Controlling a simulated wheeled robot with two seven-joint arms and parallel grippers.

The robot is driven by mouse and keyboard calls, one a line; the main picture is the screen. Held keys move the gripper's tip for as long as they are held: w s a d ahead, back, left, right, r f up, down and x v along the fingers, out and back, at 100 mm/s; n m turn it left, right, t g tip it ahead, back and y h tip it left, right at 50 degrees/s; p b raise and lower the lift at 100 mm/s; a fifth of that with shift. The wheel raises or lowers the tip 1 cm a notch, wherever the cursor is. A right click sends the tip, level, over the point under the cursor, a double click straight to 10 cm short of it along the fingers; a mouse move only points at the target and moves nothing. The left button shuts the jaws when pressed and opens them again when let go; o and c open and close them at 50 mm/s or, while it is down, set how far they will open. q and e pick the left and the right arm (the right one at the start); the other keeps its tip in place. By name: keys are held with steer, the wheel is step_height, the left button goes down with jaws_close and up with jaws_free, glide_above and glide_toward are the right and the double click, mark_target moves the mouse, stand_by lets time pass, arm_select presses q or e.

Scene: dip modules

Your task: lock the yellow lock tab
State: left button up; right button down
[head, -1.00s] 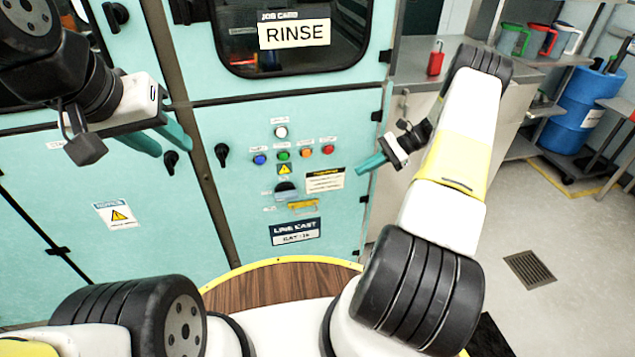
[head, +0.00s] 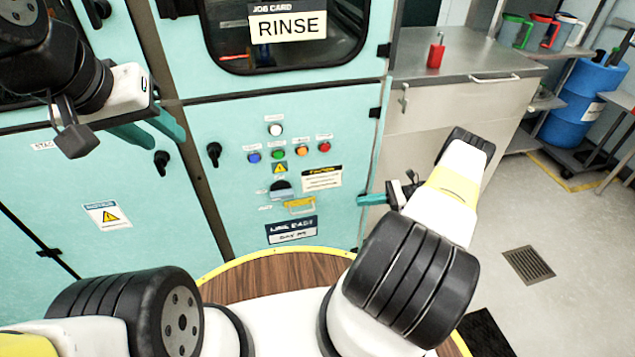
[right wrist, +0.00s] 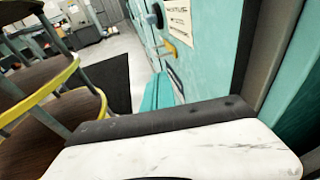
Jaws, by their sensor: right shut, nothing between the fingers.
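The yellow lock tab (head: 298,204) is on the lower part of the teal control panel, below a dark rounded switch (head: 281,187) and above a dark name plate (head: 292,230). In the right wrist view the yellow tab (right wrist: 171,49) shows beyond the fingers, standing out from the panel. My right gripper (head: 360,199) is shut and empty, to the right of the tab at nearly its height in the picture, and apart from it. Its teal fingers (right wrist: 157,93) show together in the right wrist view. My left gripper (head: 158,132) is open and empty at the upper left, fingers apart.
Blue, green, orange and red buttons and a white one (head: 275,130) sit above the tab. Black door knobs (head: 214,152) stand out to the left. A steel counter (head: 465,60) with a red item (head: 436,52) is at the right. Open floor lies right of my right arm.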

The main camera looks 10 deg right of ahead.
mark_target(314, 209)
steer(key=x, duration=1.4)
steer(key=shift+s+a, duration=0.15)
steer(key=shift+a, duration=1.65)
